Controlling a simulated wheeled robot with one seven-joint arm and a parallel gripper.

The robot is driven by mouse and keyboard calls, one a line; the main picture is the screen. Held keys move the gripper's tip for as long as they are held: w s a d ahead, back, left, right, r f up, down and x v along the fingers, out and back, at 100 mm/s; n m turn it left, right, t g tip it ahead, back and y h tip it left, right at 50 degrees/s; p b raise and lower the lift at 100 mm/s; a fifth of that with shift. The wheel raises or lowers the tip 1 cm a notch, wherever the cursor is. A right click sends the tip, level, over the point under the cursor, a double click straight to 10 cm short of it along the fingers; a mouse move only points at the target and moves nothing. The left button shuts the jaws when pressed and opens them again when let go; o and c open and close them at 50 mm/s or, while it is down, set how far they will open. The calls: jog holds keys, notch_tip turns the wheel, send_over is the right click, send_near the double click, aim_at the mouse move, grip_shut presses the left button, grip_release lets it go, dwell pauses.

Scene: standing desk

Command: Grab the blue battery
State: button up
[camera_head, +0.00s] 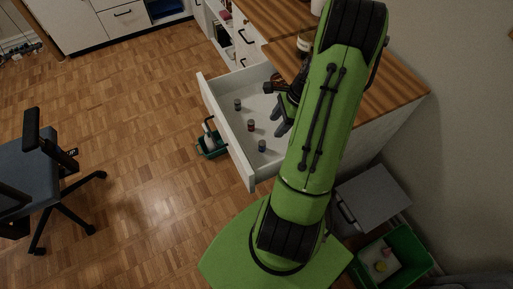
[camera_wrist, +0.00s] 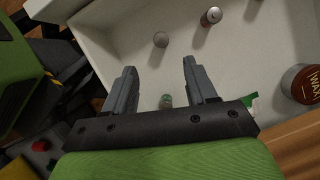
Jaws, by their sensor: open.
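An open white drawer (camera_head: 226,125) holds several small upright batteries. The nearest in the head view is a battery with a bluish side (camera_head: 262,146); it seems to be the grey-topped one in the wrist view (camera_wrist: 160,39). A copper-brown battery (camera_head: 250,125) stands beyond it and also shows in the wrist view (camera_wrist: 211,16). A dark grey-blue battery (camera_head: 238,105) stands farthest. A small greenish one (camera_wrist: 166,101) shows between my finger bases, low in the wrist view. My gripper (camera_wrist: 158,68) is open and empty above the drawer. Which battery is truly blue is hard to tell.
A brown can marked WAX (camera_wrist: 302,83) is at the right of the wrist view. The drawer's front wall (camera_head: 226,135) and the wooden desktop (camera_head: 385,90) border the space. A green bin (camera_head: 400,250) and an office chair (camera_head: 35,170) stand apart.

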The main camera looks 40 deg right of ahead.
aim_at(263, 142)
jog(key=b+x, duration=0.1)
jog(key=x, duration=0.5)
jog(key=shift+a+f+b, duration=0.1)
jog(key=shift+f+b, duration=0.3)
jog(key=b+x, duration=0.2)
jog(key=x, duration=0.4)
jog(key=shift+w, duration=0.15)
jog(key=shift+r, duration=0.1)
jog(key=shift+c, duration=0.3)
grip_shut()
